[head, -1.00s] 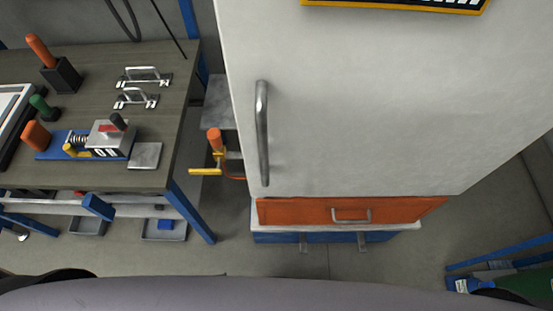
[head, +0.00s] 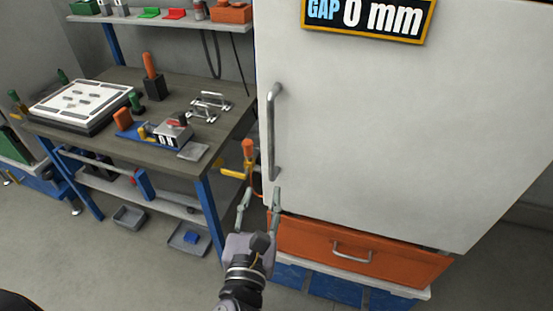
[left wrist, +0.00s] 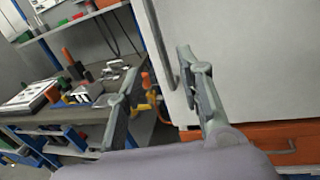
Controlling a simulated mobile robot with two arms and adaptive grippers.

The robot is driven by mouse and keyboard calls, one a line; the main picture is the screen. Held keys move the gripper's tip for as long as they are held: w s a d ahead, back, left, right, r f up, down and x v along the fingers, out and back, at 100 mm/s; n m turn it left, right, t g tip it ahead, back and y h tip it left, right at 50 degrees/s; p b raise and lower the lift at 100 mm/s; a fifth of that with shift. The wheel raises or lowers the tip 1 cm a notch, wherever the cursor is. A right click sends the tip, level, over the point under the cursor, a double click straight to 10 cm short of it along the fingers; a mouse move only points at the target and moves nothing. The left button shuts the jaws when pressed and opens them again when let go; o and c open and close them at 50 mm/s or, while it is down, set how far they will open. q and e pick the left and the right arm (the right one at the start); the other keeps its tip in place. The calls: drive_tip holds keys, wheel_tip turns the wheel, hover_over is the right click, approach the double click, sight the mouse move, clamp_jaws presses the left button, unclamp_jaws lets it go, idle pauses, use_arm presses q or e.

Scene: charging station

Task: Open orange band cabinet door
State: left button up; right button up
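The white cabinet door (head: 390,120) is closed in the head view, with a vertical metal handle (head: 271,130) near its left edge. An orange drawer front (head: 320,248) with its own small handle (head: 352,250) lies below it. My left gripper (head: 261,198) is open and empty, its fingers pointing up just below the lower end of the vertical handle. In the left wrist view the open fingers (left wrist: 155,75) frame the door's left edge; the handle (left wrist: 176,60) shows partly behind the right finger. No contact with the handle is clear. My right gripper is not in view.
A workbench (head: 100,150) with a blue clamp fixture, a white-topped tray (head: 80,100) and small metal handles stands left of the cabinet. An orange-and-yellow tool (head: 240,165) hangs between them. A sign (head: 368,18) on the door reads "GAP 0 mm". Open floor lies in front.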

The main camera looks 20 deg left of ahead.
use_arm(q)
drive_tip(key=p, duration=0.3)
approach(271, 145)
drive_tip(key=shift+n, duration=0.3)
drive_tip(key=w, duration=0.3)
drive_tip(key=w+a+p, duration=0.1)
drive_tip(key=w, duration=0.3)
drive_tip(key=w+p, duration=0.1)
drive_tip(key=w, duration=0.2)
drive_tip(key=shift+w+a, duration=0.4)
drive_tip(key=shift+c, duration=0.4)
clamp_jaws()
